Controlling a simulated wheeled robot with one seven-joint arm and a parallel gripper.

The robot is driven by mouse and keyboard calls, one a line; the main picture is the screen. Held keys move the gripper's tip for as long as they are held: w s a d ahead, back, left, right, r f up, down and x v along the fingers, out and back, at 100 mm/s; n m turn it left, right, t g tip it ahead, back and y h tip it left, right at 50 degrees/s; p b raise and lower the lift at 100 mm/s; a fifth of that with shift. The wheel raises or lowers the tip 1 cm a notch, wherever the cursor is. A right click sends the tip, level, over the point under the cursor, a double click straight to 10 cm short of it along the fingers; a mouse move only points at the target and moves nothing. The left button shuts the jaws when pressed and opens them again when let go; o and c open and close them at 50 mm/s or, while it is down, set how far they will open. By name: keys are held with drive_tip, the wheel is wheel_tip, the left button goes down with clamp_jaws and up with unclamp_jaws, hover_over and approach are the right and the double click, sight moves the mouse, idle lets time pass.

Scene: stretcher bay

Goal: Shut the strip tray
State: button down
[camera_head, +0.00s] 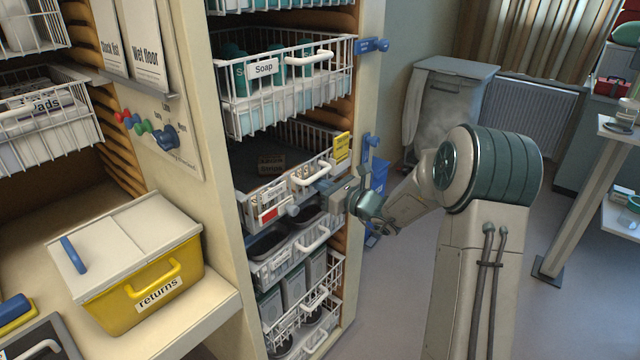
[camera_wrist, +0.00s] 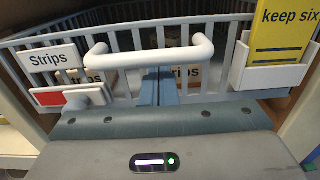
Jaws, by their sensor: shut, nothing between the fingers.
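The strip tray (camera_head: 283,203) is a white wire basket in the middle of the drawer column, standing partly out with its dark inside showing. In the wrist view, its front (camera_wrist: 128,40) carries a "Strips" label (camera_wrist: 52,58), a white handle (camera_wrist: 150,58) and a yellow "keep six" card (camera_wrist: 284,30). A brown box marked Strips (camera_head: 271,163) lies inside. My gripper (camera_head: 323,187) is shut and empty at the tray's front. In the wrist view its fingers (camera_wrist: 157,86) are together at the handle's middle, close to the bar; whether they touch is unclear.
The soap basket (camera_head: 285,82) stands out above; more wire baskets (camera_head: 283,262) sit below. Blue latches (camera_head: 371,142) are on the right cabinet post. A yellow returns bin (camera_head: 150,285) stands on the left counter. Open floor (camera_head: 390,290) lies right of the column.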

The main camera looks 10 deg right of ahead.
drive_tip(key=b+v, duration=0.2)
drive_tip(key=v, duration=1.2)
drive_tip(key=s+a+f+n+g+h, duration=0.2)
drive_tip(key=s+a+n+g, duration=0.8)
drive_tip(key=s+a+n, duration=0.4)
drive_tip(key=s+d+n+h, duration=0.9)
drive_tip(key=s+n+h, duration=0.1)
drive_tip(key=s+n, duration=0.3)
drive_tip(key=shift+s+d+f+n, duration=0.25)
drive_tip(key=shift+s+d+n, duration=0.1)
drive_tip(key=shift+s, duration=0.25)
